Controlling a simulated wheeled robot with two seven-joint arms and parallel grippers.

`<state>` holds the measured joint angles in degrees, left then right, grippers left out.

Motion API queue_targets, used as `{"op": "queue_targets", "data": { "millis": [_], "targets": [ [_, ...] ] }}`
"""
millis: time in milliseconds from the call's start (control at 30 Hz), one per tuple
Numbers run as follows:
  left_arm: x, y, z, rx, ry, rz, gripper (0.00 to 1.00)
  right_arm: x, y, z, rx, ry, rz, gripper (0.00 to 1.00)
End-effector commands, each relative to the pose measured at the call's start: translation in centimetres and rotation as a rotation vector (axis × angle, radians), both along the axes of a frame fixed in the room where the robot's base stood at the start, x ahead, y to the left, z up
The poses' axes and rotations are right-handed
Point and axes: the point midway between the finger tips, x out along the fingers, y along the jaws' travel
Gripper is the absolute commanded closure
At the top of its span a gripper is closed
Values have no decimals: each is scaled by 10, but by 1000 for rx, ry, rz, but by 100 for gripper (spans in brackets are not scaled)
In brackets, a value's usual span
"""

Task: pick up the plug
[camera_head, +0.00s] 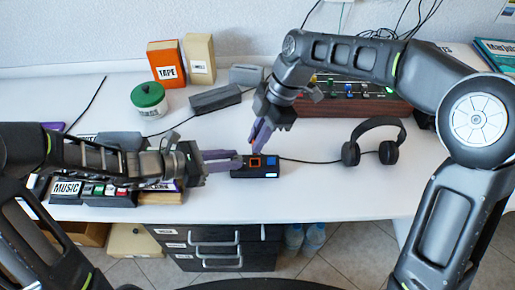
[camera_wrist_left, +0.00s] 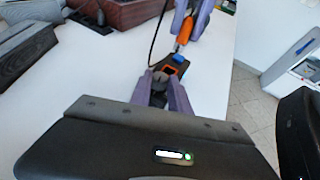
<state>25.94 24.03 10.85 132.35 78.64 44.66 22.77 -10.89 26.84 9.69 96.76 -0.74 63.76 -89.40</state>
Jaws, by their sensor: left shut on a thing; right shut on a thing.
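A small black box (camera_head: 262,173) with an orange-ringed square and blue patches lies near the front of the white desk. My left gripper (camera_head: 236,160) is shut on its left end; the box also shows beyond these fingers in the left wrist view (camera_wrist_left: 177,62). My right gripper (camera_head: 259,138) comes down from above, just behind the box, with purple fingers. In the left wrist view its fingers are shut on an orange plug (camera_wrist_left: 185,32), whose narrow tip points down at the box. I cannot tell whether the tip touches the box. The fingers mostly hide the plug in the head view.
Headphones (camera_head: 376,143) lie on the right, with a cable running towards the box. A mixer (camera_head: 350,92), a dark grey block (camera_head: 215,99) and a green-lidded jar (camera_head: 149,100) stand behind. The desk's front edge is close to the box; drawers (camera_head: 213,247) are below.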

Motion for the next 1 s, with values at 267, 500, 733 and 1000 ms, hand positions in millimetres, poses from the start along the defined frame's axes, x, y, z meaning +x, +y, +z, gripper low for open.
{"op": "queue_targets", "data": {
  "millis": [267, 500, 733, 1000],
  "targets": [
    [0, 0, 0, 0, 0, 0, 100, 0, 0, 37, 0, 0, 1, 100],
    [0, 0, 0, 0, 0, 1, 100, 0, 0, 39, 0, 1, 1, 100],
    [0, 0, 0, 0, 0, 1, 100, 0, 0, 39, 0, 1, 1, 100],
    [0, 0, 0, 0, 0, 1, 66, 0, 0, 39, 0, 1, 1, 100]
  ]
}}
